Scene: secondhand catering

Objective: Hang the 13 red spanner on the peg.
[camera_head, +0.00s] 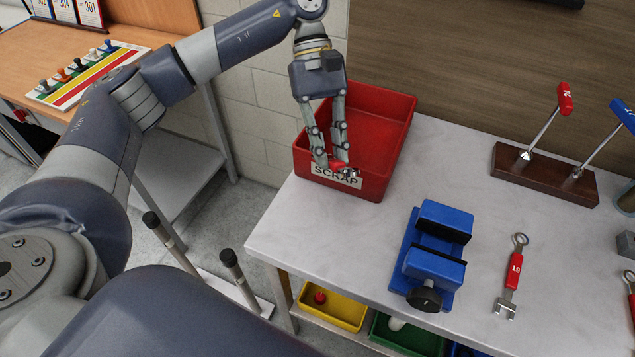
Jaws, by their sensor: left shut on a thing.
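My left gripper (331,162) is shut on a red-handled spanner (349,172) with a metal end. It holds it at the front wall of the red bin; the number is hidden, and I cannot tell whether it touches the bin. A second red spanner (514,270) lies on the bench, its number looking like 10 or 19. A wooden block (540,174) at the back right carries two slanted metal pegs, one with a red tip (565,98) and one with a blue tip (623,115). My right gripper is not in view.
The red bin (398,150) labelled SCRAP stands at the bench's back left. A blue vise (433,262) stands near the front edge. Another red-handled tool (631,300) is cut off at the right edge. The bench (440,170) is clear between bin and wooden block.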

